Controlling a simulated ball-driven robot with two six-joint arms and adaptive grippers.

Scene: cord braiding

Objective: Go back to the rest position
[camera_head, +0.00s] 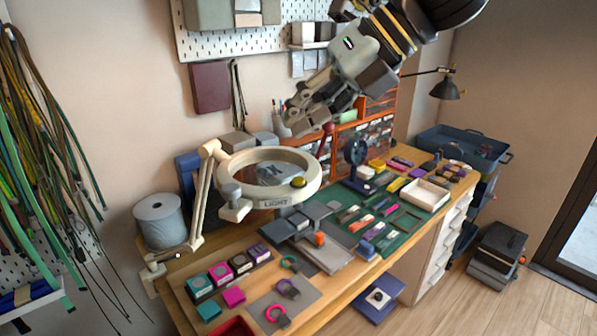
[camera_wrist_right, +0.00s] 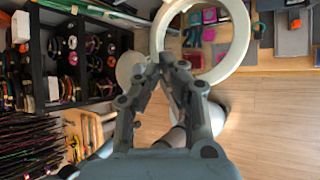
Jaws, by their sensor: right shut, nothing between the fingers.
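My right gripper (camera_head: 302,122) comes in from the top right in the head view and hangs in the air above the workbench (camera_head: 172,275). Its fingers are shut with nothing between them. It is above and behind the white ring lamp (camera_head: 225,170), apart from it in that view. In the right wrist view the gripper's fingertips (camera_wrist_right: 167,62) come together beside the lamp's white ring (camera_wrist_right: 243,35). No cord is in the fingers. My left gripper is not in view.
Hanging cords (camera_head: 35,150) fill the left wall. A grey spool (camera_head: 158,222) stands on the bench's left end. A green mat (camera_head: 345,215) with small parts lies mid-bench. A black shelf (camera_wrist_right: 38,60) of spools shows in the wrist view. Floor (camera_wrist_right: 265,110) is open there.

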